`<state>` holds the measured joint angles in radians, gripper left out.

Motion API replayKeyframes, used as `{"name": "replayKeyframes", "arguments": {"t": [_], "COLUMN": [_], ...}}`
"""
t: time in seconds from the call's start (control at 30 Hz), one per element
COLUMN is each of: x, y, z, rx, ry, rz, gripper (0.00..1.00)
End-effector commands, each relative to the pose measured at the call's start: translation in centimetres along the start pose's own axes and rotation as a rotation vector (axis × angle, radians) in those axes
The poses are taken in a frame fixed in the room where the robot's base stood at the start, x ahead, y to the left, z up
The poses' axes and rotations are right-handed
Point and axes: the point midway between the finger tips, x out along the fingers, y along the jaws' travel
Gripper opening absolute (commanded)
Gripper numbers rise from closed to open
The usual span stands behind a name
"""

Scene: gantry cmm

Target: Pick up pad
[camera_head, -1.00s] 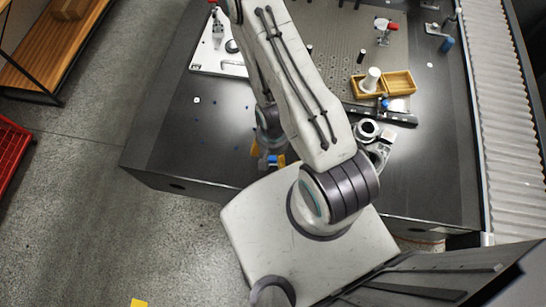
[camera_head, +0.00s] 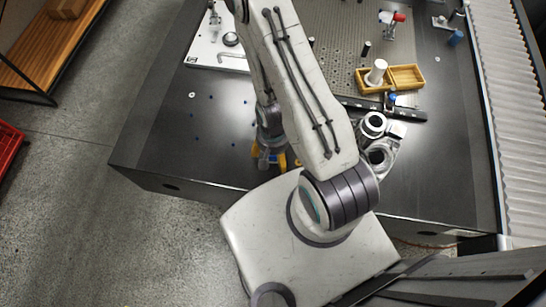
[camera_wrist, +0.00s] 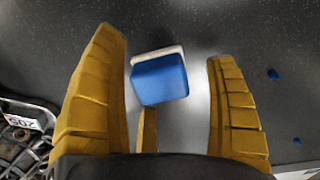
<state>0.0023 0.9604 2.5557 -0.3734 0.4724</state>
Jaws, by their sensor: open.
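The pad (camera_wrist: 160,78) is a small blue block with a pale layer along its far side. In the wrist view it lies on the dark table top, between and slightly beyond my two yellow fingers. My gripper (camera_wrist: 166,55) is open, with gaps between the pad and both fingers. A narrow yellow piece (camera_wrist: 148,130) stands just below the pad in that view; I cannot tell what it belongs to. In the head view my gripper (camera_head: 269,160) is near the table's front edge, and the pad is largely hidden there.
The dark table (camera_head: 210,150) has several tiny blue spots. Right of my arm are round metal parts (camera_head: 373,124), a dark bar (camera_head: 405,113) and a wooden tray (camera_head: 406,77). A white plate (camera_head: 205,53) lies back left.

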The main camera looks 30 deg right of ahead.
Motion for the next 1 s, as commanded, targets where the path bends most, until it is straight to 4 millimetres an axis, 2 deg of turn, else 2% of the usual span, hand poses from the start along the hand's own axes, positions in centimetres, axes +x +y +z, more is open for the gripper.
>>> {"name": "replayKeyframes", "arguments": {"t": [0.1,0.37,1.0], "x": [0.85,0.76,0.76], "y": [-0.03,-0.04,-0.03], "z": [-0.03,-0.02,0.0], "rx": [0.0,-0.001,-0.001], "ry": [0.001,0.001,0.001], "rz": [-0.001,-0.001,0.0], "gripper": [0.79,0.81,0.23]}}
